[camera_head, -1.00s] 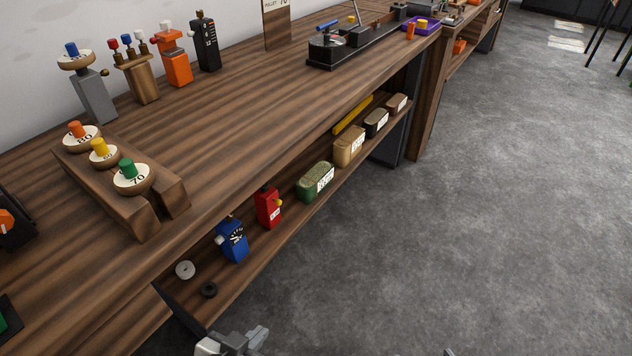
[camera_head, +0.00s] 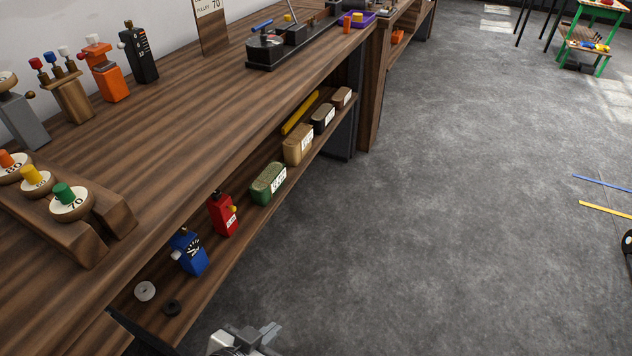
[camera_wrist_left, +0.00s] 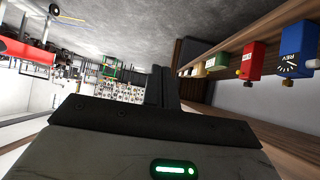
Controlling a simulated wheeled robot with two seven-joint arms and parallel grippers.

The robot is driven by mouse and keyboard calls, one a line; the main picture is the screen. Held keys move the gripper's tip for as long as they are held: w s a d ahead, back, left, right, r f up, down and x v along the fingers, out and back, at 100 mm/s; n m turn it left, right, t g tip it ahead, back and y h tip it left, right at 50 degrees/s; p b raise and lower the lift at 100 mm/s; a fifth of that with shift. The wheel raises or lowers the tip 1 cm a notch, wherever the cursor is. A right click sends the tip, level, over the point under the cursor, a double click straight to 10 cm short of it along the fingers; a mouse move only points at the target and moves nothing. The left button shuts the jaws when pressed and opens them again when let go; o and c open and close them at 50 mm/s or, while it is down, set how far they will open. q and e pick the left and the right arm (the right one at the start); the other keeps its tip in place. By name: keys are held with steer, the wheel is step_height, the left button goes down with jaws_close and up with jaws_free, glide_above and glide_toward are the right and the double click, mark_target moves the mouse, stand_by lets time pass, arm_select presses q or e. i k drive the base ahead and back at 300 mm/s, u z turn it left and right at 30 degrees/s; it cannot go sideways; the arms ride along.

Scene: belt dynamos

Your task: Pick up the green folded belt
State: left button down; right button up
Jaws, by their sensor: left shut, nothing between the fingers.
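The green folded belt (camera_head: 267,184) lies on the lower shelf under the workbench, with a white label on its front. In the left wrist view a small green thing (camera_wrist_left: 217,62) on the shelf looks like the same belt. My left gripper (camera_head: 270,334) is at the bottom of the head view, over the floor in front of the shelf. It is shut and empty, well apart from the belt. Its dark fingers (camera_wrist_left: 162,88) also show in the left wrist view. My right gripper is not in view.
A red box (camera_head: 223,214) and a blue box (camera_head: 188,251) stand nearer on the shelf. A tan bundle (camera_head: 298,145) lies beyond the belt. The bench top (camera_head: 200,140) overhangs the shelf.

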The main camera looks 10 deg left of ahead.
mark_target(271, 180)
steer(key=z, duration=1.25)
steer(key=i, duration=2.4)
steer(key=u, duration=3.85)
steer(key=i, duration=1.5)
